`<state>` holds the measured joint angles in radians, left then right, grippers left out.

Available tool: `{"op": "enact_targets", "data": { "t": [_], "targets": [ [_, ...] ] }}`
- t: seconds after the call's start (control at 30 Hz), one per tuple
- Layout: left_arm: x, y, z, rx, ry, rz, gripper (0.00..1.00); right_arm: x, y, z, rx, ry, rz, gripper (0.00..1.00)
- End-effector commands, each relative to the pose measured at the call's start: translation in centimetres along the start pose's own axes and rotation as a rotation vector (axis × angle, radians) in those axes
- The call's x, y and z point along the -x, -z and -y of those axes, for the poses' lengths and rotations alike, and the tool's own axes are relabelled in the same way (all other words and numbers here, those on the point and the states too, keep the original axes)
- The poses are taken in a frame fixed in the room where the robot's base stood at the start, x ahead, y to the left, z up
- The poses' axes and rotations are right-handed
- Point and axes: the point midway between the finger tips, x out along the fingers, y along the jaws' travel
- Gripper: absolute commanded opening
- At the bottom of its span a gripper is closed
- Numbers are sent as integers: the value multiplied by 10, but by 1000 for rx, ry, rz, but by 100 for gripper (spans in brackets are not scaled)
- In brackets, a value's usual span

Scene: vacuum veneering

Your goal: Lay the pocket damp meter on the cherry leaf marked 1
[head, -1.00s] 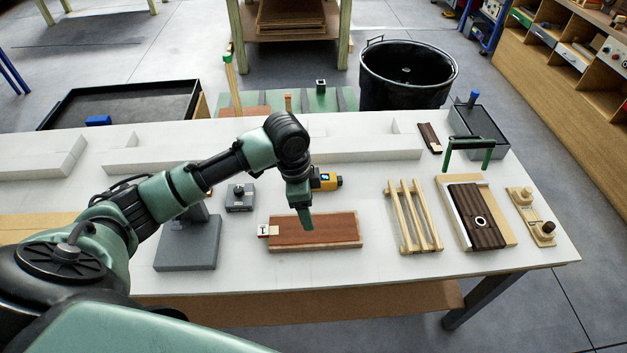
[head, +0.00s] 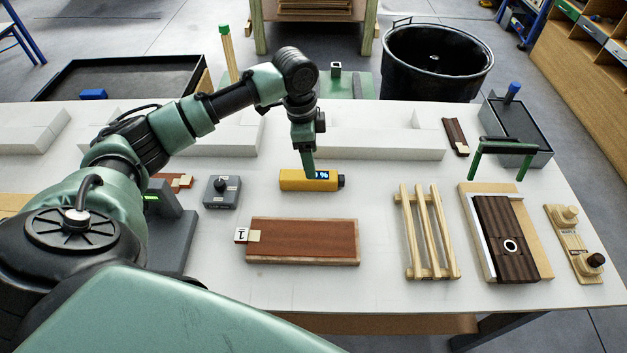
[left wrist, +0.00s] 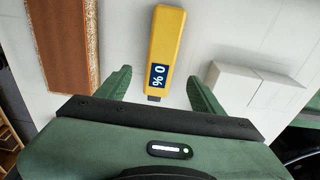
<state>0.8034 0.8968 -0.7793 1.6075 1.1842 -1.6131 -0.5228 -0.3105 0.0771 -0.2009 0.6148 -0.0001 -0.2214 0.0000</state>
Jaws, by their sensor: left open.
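The pocket damp meter (head: 296,180) is a yellow bar with a dark display and a black tip. It lies on the white table behind the cherry leaf (head: 305,240). The leaf is a reddish-brown sheet on a paler board, with a tag marked 1 (head: 242,235) at its left end. My left gripper (head: 309,170) is above the meter. In the left wrist view the meter (left wrist: 166,40) lies between and beyond the open fingers (left wrist: 160,88), apart from both. The leaf's edge (left wrist: 65,45) shows at the left there. My right gripper is not in view.
A small grey box with a knob (head: 222,192) stands left of the meter. A slatted wooden rack (head: 428,235) and a dark-slatted board (head: 505,240) lie to the right. White blocks (head: 380,143) line the back. The table between meter and rack is clear.

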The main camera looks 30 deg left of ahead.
Motion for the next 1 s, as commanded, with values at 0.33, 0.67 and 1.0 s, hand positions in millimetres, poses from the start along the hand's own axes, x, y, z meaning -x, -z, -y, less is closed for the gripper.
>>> {"op": "enact_targets", "data": {
  "t": [0.33,0.67,1.0],
  "targets": [
    [-38,-3,-1,1,-3,2,67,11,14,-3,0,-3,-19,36],
    [-77,-6,0,-1,0,1,67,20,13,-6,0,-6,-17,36],
    [-78,-6,0,-1,1,1,31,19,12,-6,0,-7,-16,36]
  ]
}}
